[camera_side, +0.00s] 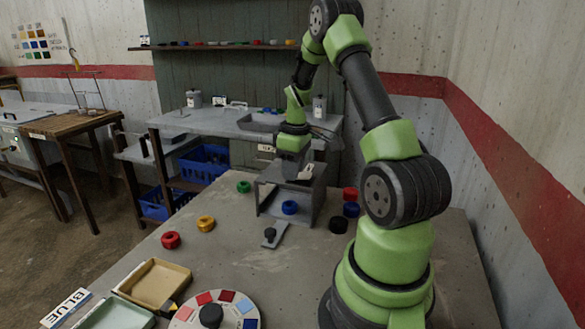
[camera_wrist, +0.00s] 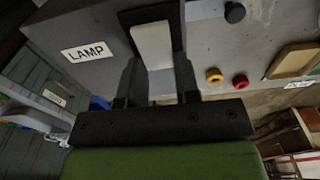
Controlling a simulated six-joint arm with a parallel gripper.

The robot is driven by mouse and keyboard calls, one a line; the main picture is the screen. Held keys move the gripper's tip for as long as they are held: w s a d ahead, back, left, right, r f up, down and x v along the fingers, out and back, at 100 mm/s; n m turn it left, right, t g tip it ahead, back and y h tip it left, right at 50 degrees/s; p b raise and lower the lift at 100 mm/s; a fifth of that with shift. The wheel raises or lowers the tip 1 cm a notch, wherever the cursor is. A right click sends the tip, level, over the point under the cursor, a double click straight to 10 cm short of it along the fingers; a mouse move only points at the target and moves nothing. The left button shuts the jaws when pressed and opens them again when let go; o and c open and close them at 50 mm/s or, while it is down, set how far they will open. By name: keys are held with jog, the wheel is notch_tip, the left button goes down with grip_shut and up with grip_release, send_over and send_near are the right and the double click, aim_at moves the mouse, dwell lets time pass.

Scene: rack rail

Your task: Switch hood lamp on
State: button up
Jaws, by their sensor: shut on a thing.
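The hood (camera_side: 272,187) is a grey open-fronted box on the bench, with a blue ring (camera_side: 290,207) at its opening. In the wrist view, a white LAMP label (camera_wrist: 88,52) is on the hood's top. Beside the label, a pale flat lever (camera_wrist: 153,46) stands up in a dark frame. My gripper (camera_wrist: 155,88) is shut on this lever, with one dark finger on each side. In the side view my gripper (camera_side: 294,165) is down at the top of the hood. The lever's base is partly hidden, and I cannot see whether a lamp is lit.
A small plate with a black knob (camera_side: 270,233) lies before the hood. Green (camera_side: 243,187), yellow (camera_side: 206,223) and red (camera_side: 171,240) rings lie left. Red, blue and black pieces (camera_side: 338,224) lie right. A tray (camera_side: 156,284) and colour dial (camera_side: 213,312) are at the front.

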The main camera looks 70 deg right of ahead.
aim_at(310, 175)
jog(key=shift+s+r+t, duration=0.15)
jog(key=shift+t, duration=0.7)
jog(key=shift+s+r+t, duration=0.1)
jog(key=shift+s+t, duration=0.05)
jog(key=shift+t, duration=0.7)
jog(key=o, duration=0.9)
jog(key=v, duration=1)
